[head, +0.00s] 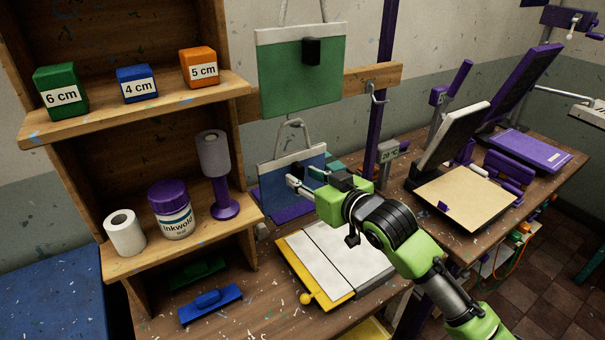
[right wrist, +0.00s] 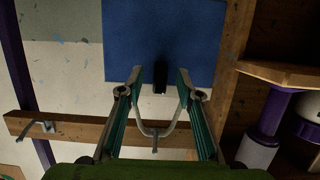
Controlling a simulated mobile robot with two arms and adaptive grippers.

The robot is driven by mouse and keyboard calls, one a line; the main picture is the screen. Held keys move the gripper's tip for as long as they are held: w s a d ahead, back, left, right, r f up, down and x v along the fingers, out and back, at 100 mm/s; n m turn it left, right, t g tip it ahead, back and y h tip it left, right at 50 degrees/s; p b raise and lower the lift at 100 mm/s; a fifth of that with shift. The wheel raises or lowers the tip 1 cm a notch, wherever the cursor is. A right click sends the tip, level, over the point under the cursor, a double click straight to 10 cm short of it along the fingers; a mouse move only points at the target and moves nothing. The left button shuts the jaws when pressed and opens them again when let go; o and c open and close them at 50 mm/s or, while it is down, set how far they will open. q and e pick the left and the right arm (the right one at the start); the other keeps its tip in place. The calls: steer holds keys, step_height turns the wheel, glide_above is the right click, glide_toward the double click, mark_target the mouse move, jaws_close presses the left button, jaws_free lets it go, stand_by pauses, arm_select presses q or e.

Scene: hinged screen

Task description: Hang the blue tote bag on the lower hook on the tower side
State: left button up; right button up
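The blue tote bag (head: 278,180) hangs by its pale handle below the green bag in the head view. In the right wrist view the blue bag (right wrist: 200,40) appears upside down, its handle loop over a hook (right wrist: 155,143) on the wooden rail. A black tab (right wrist: 160,78) stands out from the bag. My right gripper (head: 304,179) is open, its fingers on either side of this tab; contact is unclear. A free metal hook (head: 376,92) sits on the rail near the purple post; it also shows in the wrist view (right wrist: 43,127). My left gripper is out of view.
A green bag (head: 300,76) with a black tab hangs above. A wooden shelf (head: 140,105) with blocks, a jar and rolls stands at left. The purple post (head: 386,60) rises right of the bags. A board (head: 345,255) lies on the bench below my right arm.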

steer(key=p+v, duration=0.3)
steer(key=v, duration=0.4)
steer(key=shift+w+a+f, duration=0.1)
steer(key=shift+w, duration=0.05)
stand_by(0.9)
